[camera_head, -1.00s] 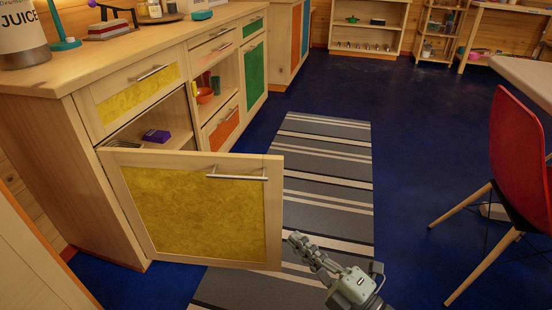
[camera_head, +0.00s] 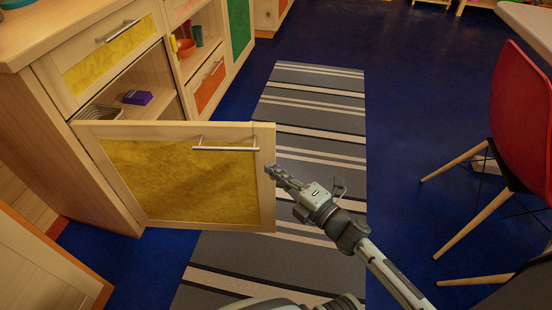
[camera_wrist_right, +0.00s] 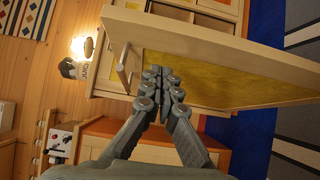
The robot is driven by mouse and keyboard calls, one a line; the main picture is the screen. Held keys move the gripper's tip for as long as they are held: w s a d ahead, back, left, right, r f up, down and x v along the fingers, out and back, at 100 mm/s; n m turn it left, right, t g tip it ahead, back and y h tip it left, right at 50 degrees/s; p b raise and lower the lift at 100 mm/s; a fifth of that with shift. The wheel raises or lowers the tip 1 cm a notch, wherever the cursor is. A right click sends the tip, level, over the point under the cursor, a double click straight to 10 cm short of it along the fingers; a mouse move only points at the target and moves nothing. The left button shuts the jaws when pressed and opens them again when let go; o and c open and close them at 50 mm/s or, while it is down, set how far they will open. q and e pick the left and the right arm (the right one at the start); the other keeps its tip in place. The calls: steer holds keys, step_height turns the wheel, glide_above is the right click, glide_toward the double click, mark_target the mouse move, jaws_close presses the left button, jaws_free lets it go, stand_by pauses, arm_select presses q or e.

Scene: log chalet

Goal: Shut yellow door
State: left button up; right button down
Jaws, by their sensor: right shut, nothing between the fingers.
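The yellow door (camera_head: 185,185) has a wooden frame and a bar handle (camera_head: 225,149). It stands swung open from the lower cabinet (camera_head: 90,165), hinged at its left side. In the right wrist view the door (camera_wrist_right: 215,75) and its handle (camera_wrist_right: 123,66) lie beyond the fingers. My right gripper (camera_head: 272,170) is shut and empty, at the door's free right edge in the head view; I cannot tell whether it touches. In the right wrist view the right gripper's fingers (camera_wrist_right: 163,75) are together. My left gripper is not in view.
Inside the open cabinet are a purple box (camera_head: 137,97) and a wire basket (camera_head: 97,113). A yellow-fronted drawer (camera_head: 112,53) above is shut. A striped rug (camera_head: 315,115) lies on the blue floor. A red chair (camera_head: 520,110) stands at the right.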

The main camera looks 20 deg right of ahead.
mark_target(266, 152)
steer(key=shift+w+d, duration=0.45)
steer(key=shift+w, duration=0.4)
steer(key=shift+w+d, duration=0.4)
steer(key=shift+w, duration=0.45)
steer(key=shift+w, duration=0.1)
